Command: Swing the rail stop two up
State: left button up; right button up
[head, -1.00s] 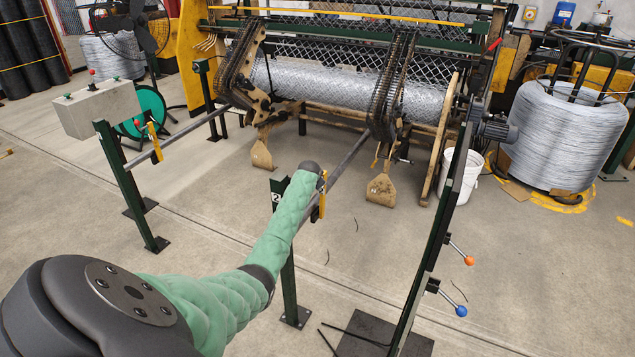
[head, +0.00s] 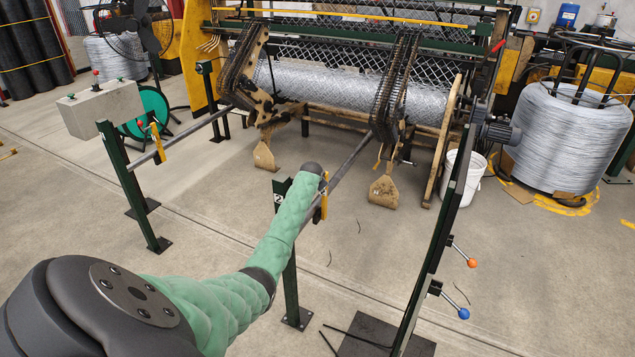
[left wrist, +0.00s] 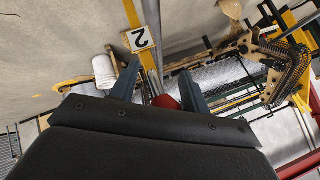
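Rail stop two is a yellow piece (head: 324,203) on the dark rail (head: 347,157) beside the post marked 2 (head: 278,197). My green-sleeved left arm partly covers it in the head view. In the left wrist view, the 2 plate (left wrist: 140,38) stands near a yellow strip (left wrist: 151,22). My left gripper (left wrist: 160,70) has its two dark fingers apart. A red knob (left wrist: 165,101) shows between them, with a gap on either side; I cannot tell whether either finger touches it. In the head view the left fingers are hidden behind the wrist. My right gripper is not in view.
A second yellow stop (head: 158,142) is on the left rail (head: 195,128). A dark green upright with an orange-knobbed lever (head: 471,262) and a blue-knobbed lever (head: 463,313) stands at right. The weaving machine (head: 340,90) is behind; the floor between is mostly clear.

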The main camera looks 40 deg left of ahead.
pick_arm(q)
jog(key=shift+s+d+r, duration=0.15)
jog(key=shift+s+r, duration=0.05)
jog(key=shift+s, duration=0.05)
jog(key=b+v, duration=0.2)
jog(key=v, duration=0.4)
jog(key=shift+s+r, duration=0.15)
jog(key=shift+r, duration=0.2)
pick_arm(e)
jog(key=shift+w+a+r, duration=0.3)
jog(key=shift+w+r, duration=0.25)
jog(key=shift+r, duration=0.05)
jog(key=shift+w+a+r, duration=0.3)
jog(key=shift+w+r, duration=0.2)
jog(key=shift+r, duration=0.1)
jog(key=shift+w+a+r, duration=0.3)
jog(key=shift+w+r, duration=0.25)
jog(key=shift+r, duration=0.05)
pick_arm(q)
jog(key=shift+d+f, duration=0.1)
jog(key=shift+d, duration=0.05)
